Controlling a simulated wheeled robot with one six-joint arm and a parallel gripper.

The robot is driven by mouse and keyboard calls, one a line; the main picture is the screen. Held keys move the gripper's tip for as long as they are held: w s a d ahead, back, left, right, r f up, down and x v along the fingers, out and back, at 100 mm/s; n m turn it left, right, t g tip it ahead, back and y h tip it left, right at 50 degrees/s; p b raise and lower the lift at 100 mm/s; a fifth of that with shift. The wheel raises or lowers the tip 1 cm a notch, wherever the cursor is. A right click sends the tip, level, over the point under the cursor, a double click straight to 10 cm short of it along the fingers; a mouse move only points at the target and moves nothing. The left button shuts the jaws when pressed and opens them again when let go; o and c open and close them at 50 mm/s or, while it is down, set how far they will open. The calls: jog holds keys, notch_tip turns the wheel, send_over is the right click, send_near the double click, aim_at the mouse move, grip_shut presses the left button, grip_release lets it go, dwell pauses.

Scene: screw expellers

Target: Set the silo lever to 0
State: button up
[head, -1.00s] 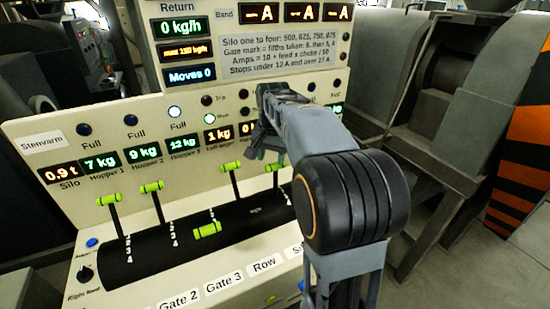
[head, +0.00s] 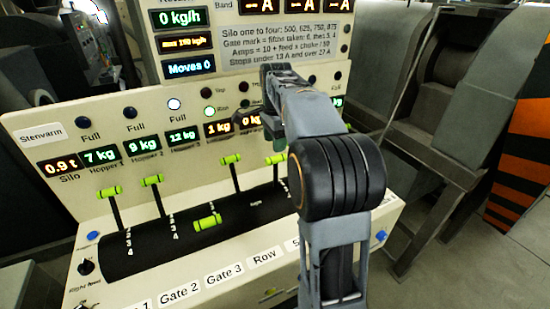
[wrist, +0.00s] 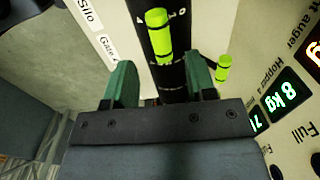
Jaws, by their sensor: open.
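In the wrist view a bright green lever handle (wrist: 158,35) stands over the dark drum, between a mark 4 on its left and a mark 0 on its right. It is close to the labels Silo (wrist: 87,12) and Gate, so it may be the silo lever; I cannot tell for sure. My gripper (wrist: 160,82) has its two dark green fingers apart, with nothing between them, just below this handle. A second green handle (wrist: 223,68) is further right, outside the fingers. In the head view my arm hides the gripper's fingertips and that end of the drum.
In the head view several other green-handled levers rise from the drum (head: 150,250), including handles (head: 108,192) and (head: 230,159). One handle (head: 207,222) is tipped toward the front. The upright display panel (head: 60,180) stands behind. Grey machinery (head: 440,110) is at right.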

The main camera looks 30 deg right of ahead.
aim_at(275, 157)
jog(key=shift+w+f, duration=0.1)
jog(key=shift+f, duration=3.05)
grip_shut()
